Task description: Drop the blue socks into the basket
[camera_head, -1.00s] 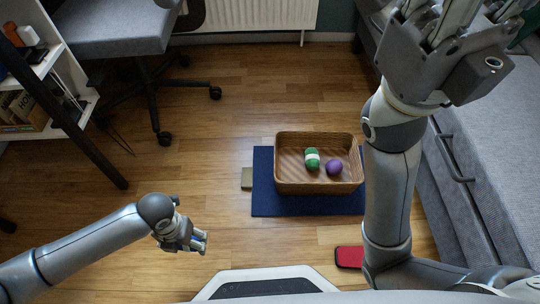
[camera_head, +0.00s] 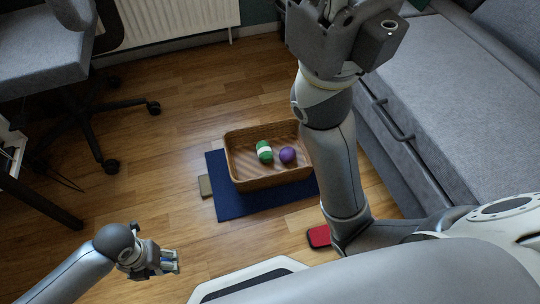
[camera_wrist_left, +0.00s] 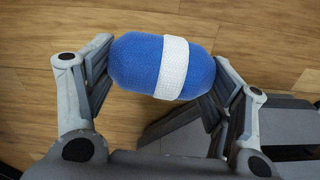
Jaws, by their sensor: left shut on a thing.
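The blue socks are a rolled blue bundle (camera_wrist_left: 140,62) with a white band, between the fingers of my left gripper (camera_wrist_left: 165,85) in the left wrist view. In the head view my left gripper (camera_head: 168,263) is at the lower left, over the wood floor, and mostly hides the socks. The brown wicker basket (camera_head: 262,183) stands to its upper right. Inside the basket lie a green roll with a white band (camera_head: 264,151) and a purple ball (camera_head: 287,155). My right gripper (camera_head: 345,30) is raised at the top, its fingertips cut off by the frame edge.
The basket stands on a dark blue mat (camera_head: 232,207). A small tan block (camera_head: 205,187) is at the mat's left edge and a red item (camera_head: 318,237) lies below it. A grey sofa (camera_head: 460,110) is at right, an office chair (camera_head: 45,55) at upper left.

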